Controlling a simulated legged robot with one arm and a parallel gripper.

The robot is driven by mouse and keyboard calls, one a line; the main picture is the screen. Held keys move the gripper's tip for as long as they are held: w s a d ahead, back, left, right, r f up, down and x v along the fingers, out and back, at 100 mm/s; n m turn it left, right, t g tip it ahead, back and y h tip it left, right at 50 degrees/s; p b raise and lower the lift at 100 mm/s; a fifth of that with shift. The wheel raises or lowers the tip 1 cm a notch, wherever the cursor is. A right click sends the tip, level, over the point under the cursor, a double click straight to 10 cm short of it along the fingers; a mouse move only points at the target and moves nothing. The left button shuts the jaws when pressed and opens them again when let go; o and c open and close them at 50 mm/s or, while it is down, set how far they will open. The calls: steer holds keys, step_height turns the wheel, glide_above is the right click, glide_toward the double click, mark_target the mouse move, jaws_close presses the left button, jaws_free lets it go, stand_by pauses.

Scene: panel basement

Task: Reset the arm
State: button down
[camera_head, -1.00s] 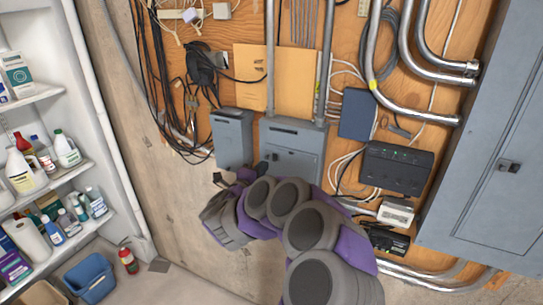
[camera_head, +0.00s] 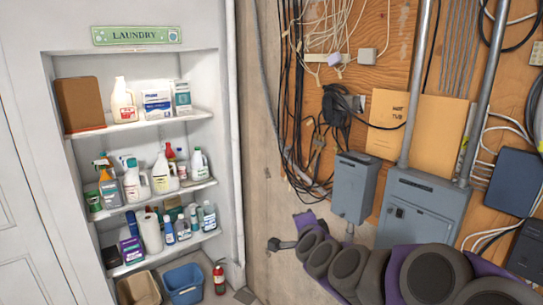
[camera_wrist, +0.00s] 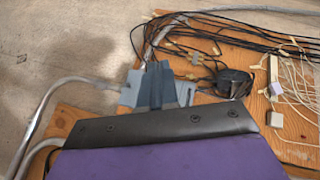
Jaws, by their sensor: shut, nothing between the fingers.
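My arm, purple and grey, reaches in from the lower right of the head view. My gripper (camera_head: 275,244) is the small dark end at its left tip, in front of the bare wall left of the panel. In the wrist view my gripper (camera_wrist: 157,68) points away from the dark bar and purple casing, shut and empty. Light grey boxes show behind it there. In the head view a small grey electrical box (camera_head: 354,186) and a larger grey panel box (camera_head: 425,205) are mounted behind the arm, whose links hide the larger one's lower part.
A laundry alcove with shelves (camera_head: 150,126) of bottles stands at left. A blue bin (camera_head: 183,284) and a red fire extinguisher (camera_head: 219,278) stand on the floor. Black cables (camera_head: 290,110) and metal conduit (camera_head: 419,85) run along the plywood.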

steer(key=s+a+f+n+g+y+b, duration=0.2)
steer(key=s+a+f+n+g, duration=0.25)
steer(key=s, duration=0.45)
steer(key=s+a+f+n+g+y+b, duration=0.25)
steer(key=s+f+n, duration=0.25)
steer(key=s+f, duration=0.3)
steer(key=s+d+f+n+g+h+b, duration=0.1)
steer(key=s+d+f+g+b, duration=0.1)
steer(key=s, duration=0.8)
steer(key=s+d+f+n+g+h+b, duration=0.1)
steer(key=s+d+f+g, duration=0.3)
steer(key=s, duration=0.6)
steer(key=s+d+f+n+g+h+b, duration=0.2)
steer(key=s+d, duration=0.4)
steer(key=s, duration=0.4)
step_height(320, 180, down, 2)
steer(key=shift+s+d+f+g+h+b, duration=0.2)
steer(key=shift+s+d+g+h+b, duration=0.25)
steer(key=shift+g+h, duration=0.45)
steer(key=shift+w+a, duration=0.1)
